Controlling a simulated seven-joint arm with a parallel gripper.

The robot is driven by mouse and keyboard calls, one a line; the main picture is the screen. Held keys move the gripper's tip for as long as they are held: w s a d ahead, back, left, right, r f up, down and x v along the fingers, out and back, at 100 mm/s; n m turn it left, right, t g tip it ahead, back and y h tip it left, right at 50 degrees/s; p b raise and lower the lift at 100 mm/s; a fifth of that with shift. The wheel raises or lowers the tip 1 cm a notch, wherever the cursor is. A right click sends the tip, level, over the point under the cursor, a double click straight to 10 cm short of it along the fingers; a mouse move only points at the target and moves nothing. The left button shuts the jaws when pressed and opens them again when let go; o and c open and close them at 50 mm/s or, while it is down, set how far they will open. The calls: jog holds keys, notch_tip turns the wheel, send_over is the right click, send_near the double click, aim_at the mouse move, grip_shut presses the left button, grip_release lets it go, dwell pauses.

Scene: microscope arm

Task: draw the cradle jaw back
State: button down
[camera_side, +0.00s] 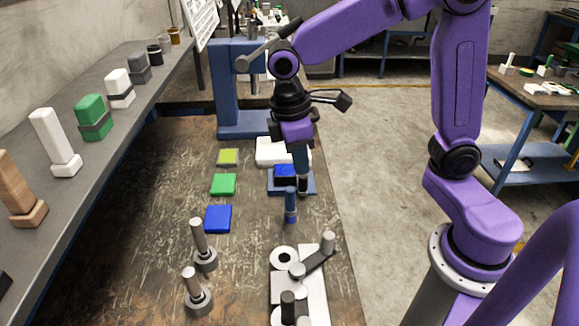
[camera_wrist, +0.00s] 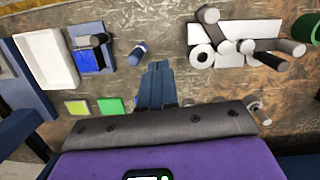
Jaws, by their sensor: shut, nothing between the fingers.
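The blue cradle (camera_side: 309,187) sits flat on the bench in front of a white tray. A bright blue block (camera_side: 286,171) is in it, with a dark upright knob (camera_side: 303,184) beside the block. In the wrist view the cradle (camera_wrist: 84,31) is at upper left, its dark knob (camera_wrist: 98,40) pointing right. Which part is the jaw is hard to tell. My gripper (camera_side: 301,172) is shut and empty, seen in front of the cradle in the side view. In the wrist view my gripper (camera_wrist: 158,68) is right of and apart from the knob.
A white fixture (camera_side: 314,285) with a clamp lever and two grey posts stand nearer. Yellow-green (camera_side: 228,157), green (camera_side: 223,184) and blue (camera_side: 218,218) squares lie left. A blue press (camera_side: 228,90) rises behind.

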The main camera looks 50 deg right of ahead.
aim_at(302, 177)
jog(key=w+d+f+m+g, duration=0.1)
jog(key=w+d+f, duration=0.1)
jog(key=w, duration=0.7)
jog(key=w+d+f+m+g, duration=0.1)
jog(key=w+d, duration=0.3)
jog(key=w, duration=0.5)
jog(key=shift+w+f+m+g+h, duration=0.2)
jog(key=shift+f+m+g+h, duration=0.15)
jog(key=shift+f+m, duration=0.3)
jog(key=x, duration=1)
jog(key=shift+s+d, duration=0.85)
jog(key=shift+s, duration=0.3)
jog(key=shift+s+d, duration=0.3)
jog(key=shift+s, duration=0.2)
